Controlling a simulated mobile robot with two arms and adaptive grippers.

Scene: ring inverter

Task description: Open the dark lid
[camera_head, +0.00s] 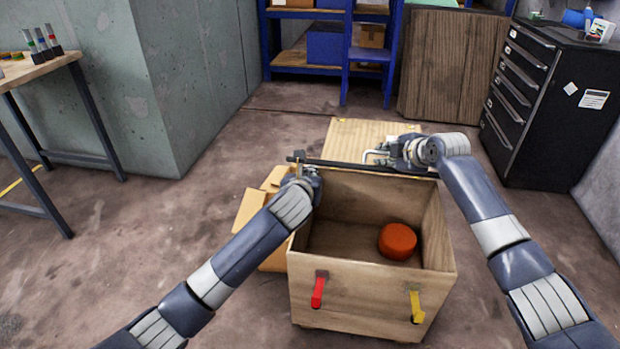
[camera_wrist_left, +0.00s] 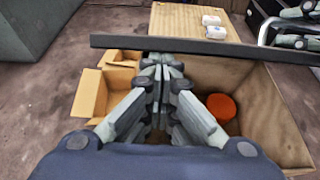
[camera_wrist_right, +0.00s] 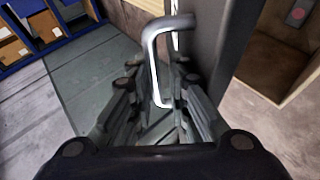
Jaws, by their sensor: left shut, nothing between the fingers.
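The wooden box (camera_head: 365,290) stands open at the top, with a round orange object (camera_head: 397,241) inside; the orange object also shows in the left wrist view (camera_wrist_left: 221,107). The dark lid (camera_head: 345,165) shows nearly edge-on as a dark bar along the box's back edge; it also crosses the left wrist view (camera_wrist_left: 205,48). My left gripper (camera_head: 300,165) is shut and empty by the lid's left end. My right gripper (camera_head: 385,155) is at the lid's metal handle (camera_wrist_right: 152,62). The handle runs between its fingers; whether they grip it is unclear.
Cardboard boxes (camera_head: 250,215) stand left of the wooden box. A light wooden panel (camera_head: 365,132) is behind it. Red (camera_head: 318,291) and yellow (camera_head: 416,306) latches hang on its front. A black drawer cabinet (camera_head: 560,105) stands at back right.

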